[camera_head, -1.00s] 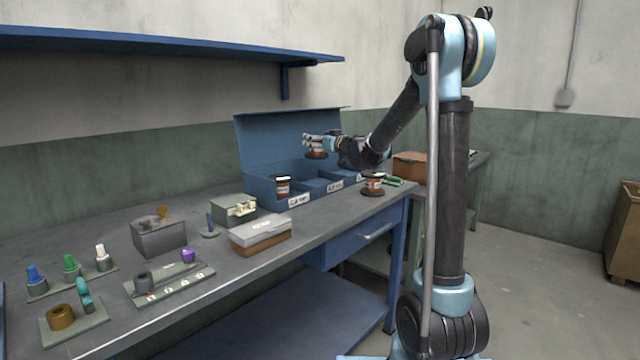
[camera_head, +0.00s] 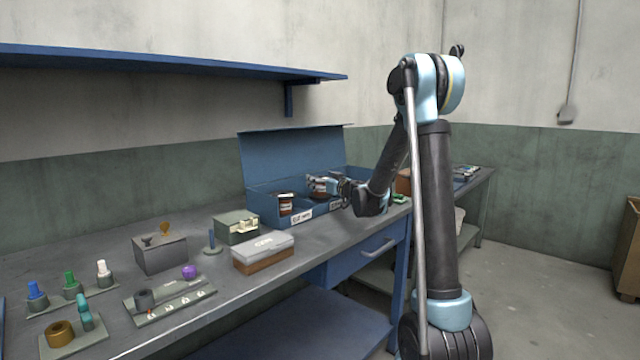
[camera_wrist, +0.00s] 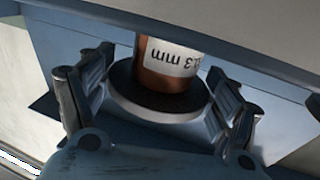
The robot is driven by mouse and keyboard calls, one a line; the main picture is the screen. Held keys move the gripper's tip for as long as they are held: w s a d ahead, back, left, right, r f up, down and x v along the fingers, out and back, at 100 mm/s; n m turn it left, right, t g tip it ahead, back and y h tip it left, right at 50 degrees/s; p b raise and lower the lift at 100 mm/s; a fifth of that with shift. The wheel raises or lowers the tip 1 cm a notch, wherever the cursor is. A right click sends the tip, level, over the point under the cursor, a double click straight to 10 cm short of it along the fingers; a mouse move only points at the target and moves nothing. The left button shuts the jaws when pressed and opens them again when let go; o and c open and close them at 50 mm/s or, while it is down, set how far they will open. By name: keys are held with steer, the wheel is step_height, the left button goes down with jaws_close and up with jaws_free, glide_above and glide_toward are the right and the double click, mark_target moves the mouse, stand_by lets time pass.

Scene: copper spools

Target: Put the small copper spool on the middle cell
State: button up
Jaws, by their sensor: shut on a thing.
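A small copper spool (camera_head: 319,186) with a white label is in my gripper (camera_head: 326,184). In the wrist view the copper spool (camera_wrist: 165,68) is between the two fingers, its dark round flange towards me and its label reading upside down, ending in "3 mm". My gripper is shut on it at the middle cell of the blue compartment box (camera_head: 265,208). The spool looks upright and low at this cell; I cannot tell whether it touches the floor. Another copper spool (camera_head: 286,203) stands in the left cell. The right cell is mostly hidden by my arm.
The box's raised lid (camera_head: 290,157) stands behind the cells. A grey-lidded case (camera_head: 263,250) and a green box (camera_head: 236,226) are on the bench left of it. A blue shelf (camera_head: 170,63) hangs above. The bench front by the box is partly behind my arm.

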steer(key=shift+f, duration=0.55)
steer(key=o, duration=1.6)
